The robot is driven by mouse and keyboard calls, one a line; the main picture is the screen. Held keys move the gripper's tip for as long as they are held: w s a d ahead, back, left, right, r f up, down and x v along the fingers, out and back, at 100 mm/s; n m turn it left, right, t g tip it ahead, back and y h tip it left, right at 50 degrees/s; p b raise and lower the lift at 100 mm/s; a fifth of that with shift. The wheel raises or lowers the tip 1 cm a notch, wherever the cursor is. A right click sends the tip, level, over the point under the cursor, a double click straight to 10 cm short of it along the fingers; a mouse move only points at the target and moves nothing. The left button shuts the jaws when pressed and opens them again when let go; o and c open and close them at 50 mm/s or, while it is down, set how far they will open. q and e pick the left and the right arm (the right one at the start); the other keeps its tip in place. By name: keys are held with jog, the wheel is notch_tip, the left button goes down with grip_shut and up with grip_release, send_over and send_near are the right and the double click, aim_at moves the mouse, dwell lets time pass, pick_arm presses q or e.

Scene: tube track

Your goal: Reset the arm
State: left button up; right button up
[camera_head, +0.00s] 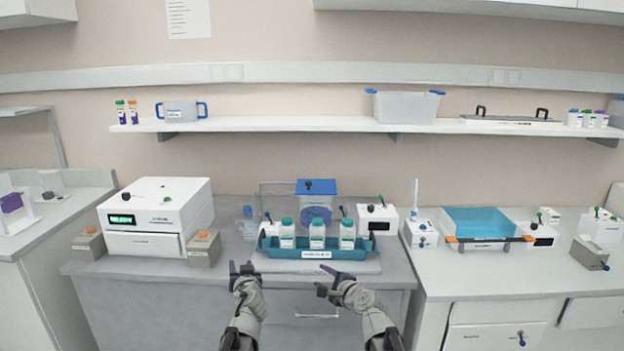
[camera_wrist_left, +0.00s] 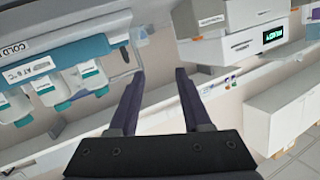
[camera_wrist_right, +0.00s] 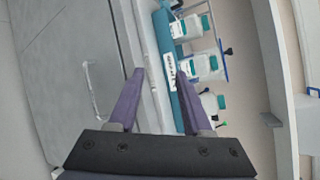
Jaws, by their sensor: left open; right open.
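My left gripper (camera_head: 243,268) is in front of the middle bench's front edge, below and left of the teal rack. It is open and empty; its spread fingers show in the left wrist view (camera_wrist_left: 160,75). My right gripper (camera_head: 328,281) is in front of the same bench, below the rack. It is open, with nothing between its fingers in the right wrist view (camera_wrist_right: 168,80). Both forearms come up from the bottom of the head view, apart from each other.
A teal rack (camera_head: 285,254) with three white bottles (camera_head: 317,233) stands on the middle bench (camera_head: 180,272). A white machine (camera_head: 158,205) with a green display is to its left, between small grey boxes. A blue-lined tray (camera_head: 480,223) sits on the right bench. A shelf (camera_head: 290,126) runs above.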

jog(key=s+a+f+n+g+h+p, duration=0.1)
jog(key=s+a+f+n+g+p, duration=0.2)
jog(key=s+n, duration=0.4)
jog(key=s+a+f+n+g+p, duration=0.1)
jog(key=s+a+f+n+g, duration=0.3)
jog(key=s, duration=0.6)
pick_arm(q)
jog(key=s+d+f+m+g+h+p, duration=0.1)
jog(key=s+d+f+g, duration=0.2)
jog(key=s, duration=0.8)
jog(key=s+d+f+m+g+h+p, duration=0.1)
jog(key=s+d+g, duration=0.5)
jog(key=s, duration=0.6)
jog(key=s+d+f+m+g+h+p, duration=0.1)
jog(key=s+d+f+g, duration=0.4)
jog(key=s, duration=0.7)
jog(key=shift+s+d+f+m+g+h, duration=0.2)
jog(key=shift+m+g+h, duration=0.35)
jog(key=shift+m, duration=0.65)
pick_arm(e)
jog(key=s+d+n+g+h, duration=0.3)
jog(key=s+d+n, duration=0.2)
jog(key=s, duration=0.3)
jog(key=s+d+n+g+h, duration=0.3)
jog(key=s+d+n+h, duration=0.1)
jog(key=s, duration=0.4)
jog(key=shift+s+d+n, duration=0.2)
jog(key=shift+d+n, duration=0.25)
jog(key=shift+n, duration=0.55)
